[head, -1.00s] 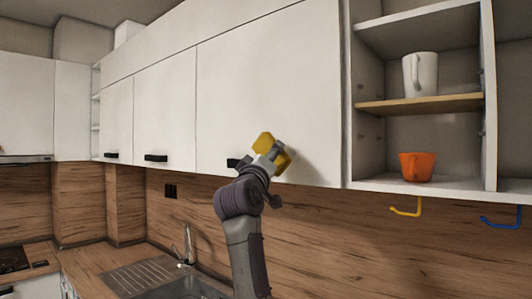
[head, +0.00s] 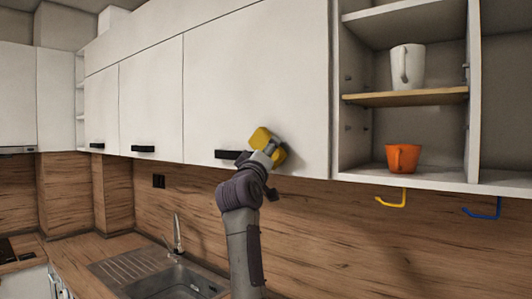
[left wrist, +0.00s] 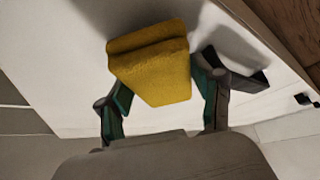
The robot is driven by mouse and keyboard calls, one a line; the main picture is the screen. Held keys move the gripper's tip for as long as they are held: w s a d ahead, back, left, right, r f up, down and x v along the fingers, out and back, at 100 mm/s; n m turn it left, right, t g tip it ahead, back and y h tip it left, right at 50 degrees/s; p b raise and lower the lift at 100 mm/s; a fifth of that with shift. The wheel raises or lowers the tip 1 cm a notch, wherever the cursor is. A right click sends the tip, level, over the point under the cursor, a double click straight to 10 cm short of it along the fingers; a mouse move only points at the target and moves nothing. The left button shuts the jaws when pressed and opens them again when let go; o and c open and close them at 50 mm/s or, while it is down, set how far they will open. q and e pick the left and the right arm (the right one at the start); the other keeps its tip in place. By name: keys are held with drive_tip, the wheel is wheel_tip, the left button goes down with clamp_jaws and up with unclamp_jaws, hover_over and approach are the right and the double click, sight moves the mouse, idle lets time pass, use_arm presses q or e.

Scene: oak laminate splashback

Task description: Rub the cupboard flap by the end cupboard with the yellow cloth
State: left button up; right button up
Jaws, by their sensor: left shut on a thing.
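The yellow cloth (head: 261,138) is a thick folded pad, and it fills the middle of the left wrist view (left wrist: 152,65). My left gripper (head: 268,152) is shut on it, with a finger at each side in the left wrist view (left wrist: 160,88). The white cupboard flap (head: 255,80) is the wide panel just left of the open shelves. The cloth is at the flap's lower part, right of its black handle (head: 230,155). It is against or very close to the surface; I cannot tell which. My right gripper is not in view.
The open end cupboard (head: 405,181) holds a white mug (head: 408,67) and an orange cup (head: 402,157). Yellow (head: 393,201) and blue (head: 483,211) hooks hang beneath. A sink (head: 175,285) with a tap (head: 178,235) lies below left.

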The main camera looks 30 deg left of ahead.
sight(281, 155)
use_arm(q)
drive_tip(key=shift+w+d+p, duration=0.1)
drive_tip(key=shift+w+p, duration=0.55)
drive_tip(key=shift+w, duration=0.3)
drive_tip(key=shift+d, duration=0.1)
drive_tip(key=shift+s+d, duration=0.15)
drive_tip(key=shift+d, duration=0.8)
drive_tip(key=shift+s+d, duration=0.1)
drive_tip(key=shift+d, duration=0.85)
drive_tip(key=shift+w+r+p, duration=0.1)
drive_tip(key=shift+p, duration=0.25)
drive_tip(key=shift+w+a+p, duration=0.2)
drive_tip(key=shift+a+p, duration=0.1)
drive_tip(key=shift+a, duration=1.75)
drive_tip(key=shift+s+f+b, duration=0.2)
drive_tip(key=shift+s+b, duration=0.15)
drive_tip(key=shift+s, duration=0.1)
drive_tip(key=shift+s+a+r+b, duration=0.15)
drive_tip(key=shift+s+b, duration=0.55)
drive_tip(key=shift+s, duration=1.7)
